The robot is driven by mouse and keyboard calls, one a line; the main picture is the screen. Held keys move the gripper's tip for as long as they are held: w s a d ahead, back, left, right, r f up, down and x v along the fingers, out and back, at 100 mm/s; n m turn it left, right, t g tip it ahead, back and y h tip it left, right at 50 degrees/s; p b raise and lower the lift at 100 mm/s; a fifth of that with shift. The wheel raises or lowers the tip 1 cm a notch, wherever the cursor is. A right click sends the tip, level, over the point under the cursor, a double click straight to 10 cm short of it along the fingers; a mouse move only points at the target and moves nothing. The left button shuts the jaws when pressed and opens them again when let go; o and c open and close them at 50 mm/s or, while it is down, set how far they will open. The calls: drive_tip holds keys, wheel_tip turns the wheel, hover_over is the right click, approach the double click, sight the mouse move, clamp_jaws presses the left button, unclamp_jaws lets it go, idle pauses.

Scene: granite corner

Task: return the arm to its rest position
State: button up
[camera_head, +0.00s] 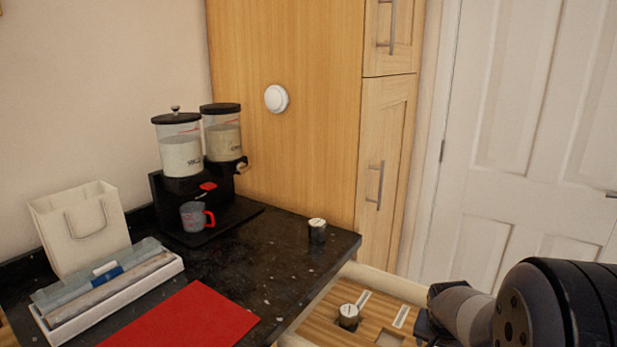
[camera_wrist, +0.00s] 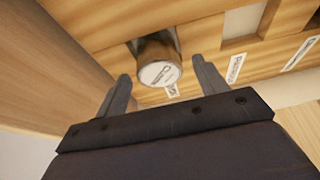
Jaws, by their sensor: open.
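My arm (camera_head: 540,305) reaches in from the lower right in the head view, low beside the counter. My gripper (camera_wrist: 160,85) shows in the wrist view with its two fingers apart and nothing clamped between them. A small cylindrical jar (camera_wrist: 158,62) with a pale labelled lid stands just beyond the fingertips, in a wooden rack or drawer with labelled slots. The same jar (camera_head: 348,316) shows in the head view, left of my arm. The fingertips are hidden in the head view.
The wooden rack (camera_head: 375,330) lies right of the dark counter (camera_head: 285,255). On the counter are a second jar (camera_head: 317,231), a dispenser (camera_head: 183,155), a grey cup (camera_head: 193,217), a white bag (camera_head: 85,230) and a red mat (camera_head: 185,320). A tall cabinet (camera_head: 300,150) stands behind.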

drive_tip(key=shift+x, duration=0.9)
drive_tip(key=shift+r, duration=1.35)
drive_tip(key=shift+f, duration=0.1)
